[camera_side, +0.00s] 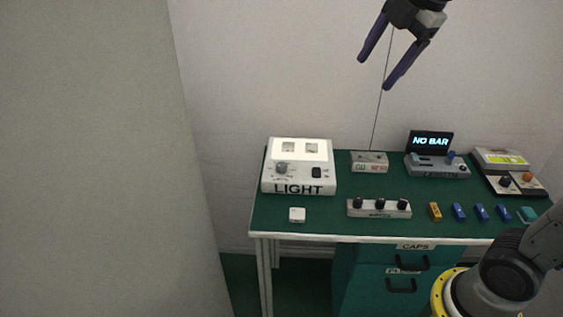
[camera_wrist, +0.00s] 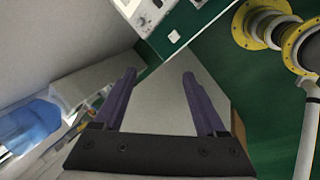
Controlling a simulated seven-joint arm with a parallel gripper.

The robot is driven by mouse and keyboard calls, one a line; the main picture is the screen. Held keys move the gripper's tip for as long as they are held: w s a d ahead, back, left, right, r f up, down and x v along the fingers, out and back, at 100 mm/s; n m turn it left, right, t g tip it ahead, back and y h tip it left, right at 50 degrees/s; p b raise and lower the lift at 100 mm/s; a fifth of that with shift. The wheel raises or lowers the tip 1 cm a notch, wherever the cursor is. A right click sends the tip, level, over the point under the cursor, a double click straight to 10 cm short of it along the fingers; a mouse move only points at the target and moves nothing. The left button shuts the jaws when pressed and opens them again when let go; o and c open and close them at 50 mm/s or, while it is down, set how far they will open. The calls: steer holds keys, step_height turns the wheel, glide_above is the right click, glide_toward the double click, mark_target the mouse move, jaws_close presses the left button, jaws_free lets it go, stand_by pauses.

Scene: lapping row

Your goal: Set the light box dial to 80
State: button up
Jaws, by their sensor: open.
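The light box (camera_side: 300,187) is a white box marked LIGHT at the left end of the green table. Its top panel is lit and holds two small squares. The dial (camera_side: 281,168) is a grey knob at the left of its sloped face, with a black switch (camera_side: 316,172) to its right. The dial's scale is too small to read. My gripper (camera_side: 374,75) has two purple fingers, open and empty, high above the table and to the right of the light box. The fingers also show in the wrist view (camera_wrist: 160,78), with nothing between them.
A teal drawer cabinet (camera_side: 375,278) stands below.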

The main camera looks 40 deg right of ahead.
steer(key=w+n+g, duration=0.1)
steer(key=w+n, duration=0.3)
steer(key=w, duration=0.7)
steer(key=n+g, duration=0.4)
glide_above(281, 164)
step_height(281, 164, down, 26)
steer(key=f, duration=0.1)
step_height(281, 164, down, 13)
steer(key=shift+s+f, duration=0.1)
jaws_close()
